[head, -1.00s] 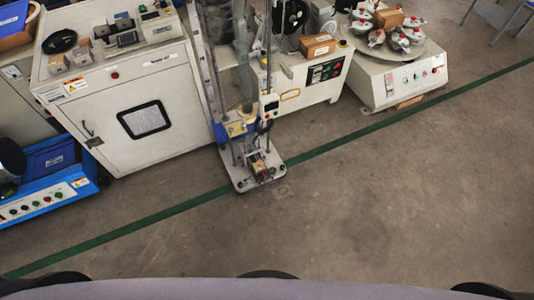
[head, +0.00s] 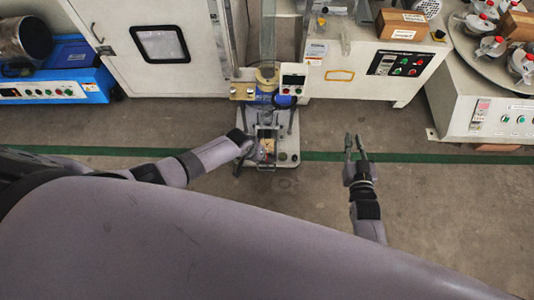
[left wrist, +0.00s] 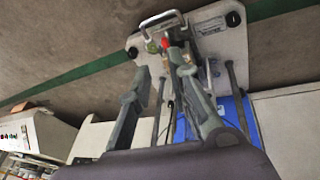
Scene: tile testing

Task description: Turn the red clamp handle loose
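The red clamp handle (left wrist: 166,43) is a small red piece on the tester's pale base plate (left wrist: 222,40) in the left wrist view. It lies just beyond the tip of the right-hand finger there; whether they touch I cannot tell. My left gripper (left wrist: 158,62) is open, its fingers apart, with nothing seen held. In the head view my left arm reaches the base plate (head: 287,158), and the handle is not clear there. My right gripper (head: 354,142) is open and empty over the floor, right of the base plate.
The tester's upright column and small control box (head: 293,80) rise behind the base plate. A white cabinet (head: 115,40) stands left, with a blue machine (head: 60,85) beside it. A white bench machine (head: 350,75) is to the right. The floor (head: 440,185) at right is clear.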

